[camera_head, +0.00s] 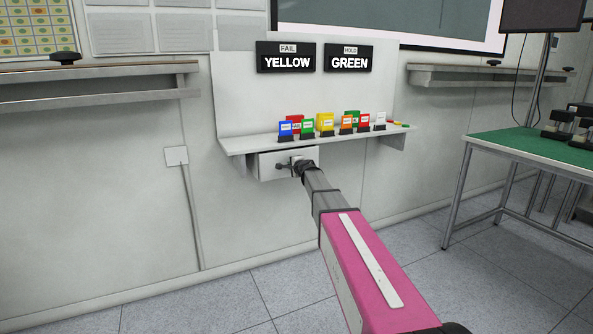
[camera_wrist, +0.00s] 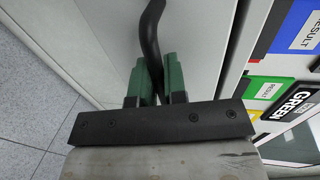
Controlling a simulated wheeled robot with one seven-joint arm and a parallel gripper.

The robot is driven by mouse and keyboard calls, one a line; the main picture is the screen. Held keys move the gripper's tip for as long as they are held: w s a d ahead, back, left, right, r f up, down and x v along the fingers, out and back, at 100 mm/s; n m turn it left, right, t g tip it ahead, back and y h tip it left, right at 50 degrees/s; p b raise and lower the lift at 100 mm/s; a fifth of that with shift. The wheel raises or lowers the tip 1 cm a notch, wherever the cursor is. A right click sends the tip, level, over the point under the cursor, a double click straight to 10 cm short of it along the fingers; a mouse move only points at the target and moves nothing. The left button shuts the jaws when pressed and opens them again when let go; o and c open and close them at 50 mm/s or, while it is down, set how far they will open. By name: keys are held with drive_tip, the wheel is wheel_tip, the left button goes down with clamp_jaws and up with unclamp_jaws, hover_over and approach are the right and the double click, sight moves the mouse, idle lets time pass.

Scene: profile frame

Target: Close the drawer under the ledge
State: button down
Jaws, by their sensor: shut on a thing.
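The drawer (camera_head: 267,169) is a pale box front under the white ledge (camera_head: 245,143). A dark gap shows along its top left, and how far it stands out is hard to tell. Its dark curved handle (camera_wrist: 151,32) runs between the green fingers of my gripper (camera_wrist: 158,78) in the wrist view. My gripper (camera_head: 302,166) is at the drawer front in the head view, shut on the handle. It covers the right part of the drawer front.
Several coloured cards in black stands, one of them yellow (camera_head: 325,122), line the ledge. Signs reading YELLOW (camera_head: 286,57) and GREEN (camera_head: 348,58) hang above. A green-topped table (camera_head: 540,146) stands at right. The floor (camera_head: 240,297) left of my arm is clear.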

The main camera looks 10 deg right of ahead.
drive_tip(key=shift+w+a, duration=0.1)
drive_tip(key=shift+w, duration=0.5)
drive_tip(key=c, duration=1.2)
unclamp_jaws()
drive_tip(key=shift+s, duration=0.1)
drive_tip(key=v, duration=1)
drive_tip(key=shift+s, duration=0.3)
